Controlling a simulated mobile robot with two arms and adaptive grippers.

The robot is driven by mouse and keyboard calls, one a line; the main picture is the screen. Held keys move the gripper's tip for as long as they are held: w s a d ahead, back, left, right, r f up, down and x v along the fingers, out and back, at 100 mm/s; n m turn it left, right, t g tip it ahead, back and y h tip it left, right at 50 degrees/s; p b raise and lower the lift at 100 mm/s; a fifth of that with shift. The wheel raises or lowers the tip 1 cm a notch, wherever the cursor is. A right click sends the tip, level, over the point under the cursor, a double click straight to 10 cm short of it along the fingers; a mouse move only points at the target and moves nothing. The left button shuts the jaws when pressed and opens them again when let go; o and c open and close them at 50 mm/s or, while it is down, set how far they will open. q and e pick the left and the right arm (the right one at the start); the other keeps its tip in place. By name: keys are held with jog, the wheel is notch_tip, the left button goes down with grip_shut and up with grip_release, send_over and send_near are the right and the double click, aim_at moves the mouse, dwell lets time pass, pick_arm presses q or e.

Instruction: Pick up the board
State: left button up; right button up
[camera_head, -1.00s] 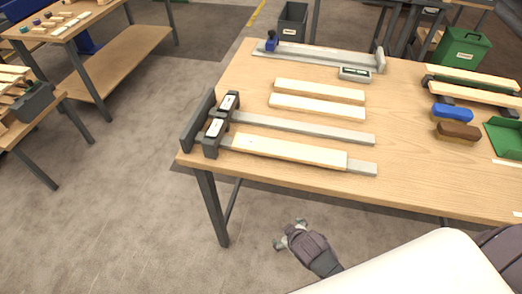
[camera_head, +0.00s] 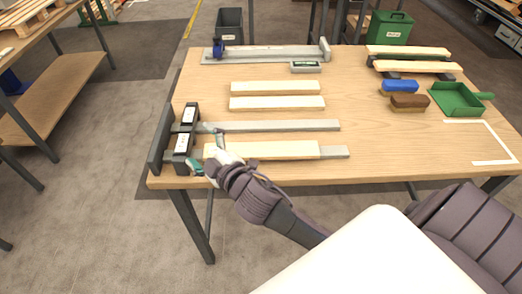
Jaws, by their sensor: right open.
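Several pale wooden boards are on the workbench; I cannot tell which one the task means. The front board (camera_head: 285,150) lies on a grey metal rail (camera_head: 335,152) along the near edge. Two boards lie side by side behind, the nearer (camera_head: 277,103) and the farther (camera_head: 275,88). My right gripper (camera_head: 205,152) is open at the left end of the front board, its fingers spread and partly covering that end. I cannot tell whether it touches the board. My left gripper is not in view.
A dark end stop with white labels (camera_head: 184,143) stands left of the gripper. Two more boards (camera_head: 415,67) rest on dark supports at right. Blue (camera_head: 400,87) and brown (camera_head: 409,102) brushes and a green dustpan (camera_head: 457,99) are nearby. The bench's right front is clear.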

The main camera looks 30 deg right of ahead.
jog(key=w+a+r+n+y, duration=0.1)
jog(key=a+r+n+y, duration=1.05)
jog(key=n, duration=0.35)
jog(key=s+a+f+n+g+y, duration=0.1)
jog(key=s+a+n+g+y, duration=0.3)
jog(key=n+g, duration=0.8)
jog(key=n+g+h+p, duration=0.2)
jog(key=n+g+h, duration=0.6)
jog(key=h, duration=1.1)
send_over(261, 149)
jog(key=f, duration=0.5)
jog(key=f+n+t, duration=0.1)
jog(key=f, duration=0.4)
jog(key=f+t, duration=0.1)
jog(key=f, duration=0.4)
jog(key=shift+w+d+f+n, duration=0.25)
jog(key=shift+d+n, duration=0.05)
jog(key=shift+d, duration=0.1)
jog(key=f, duration=0.1)
jog(key=f+p, duration=0.1)
jog(key=f, duration=0.1)
jog(key=a+f, duration=0.1)
jog(key=f, duration=0.1)
jog(key=shift+s+p, duration=0.2)
jog(key=shift+p, duration=0.2)
jog(key=shift+d+f, duration=0.1)
jog(key=shift+f, duration=0.15)
jog(key=c, duration=1.2)
jog(key=shift+c, duration=0.7)
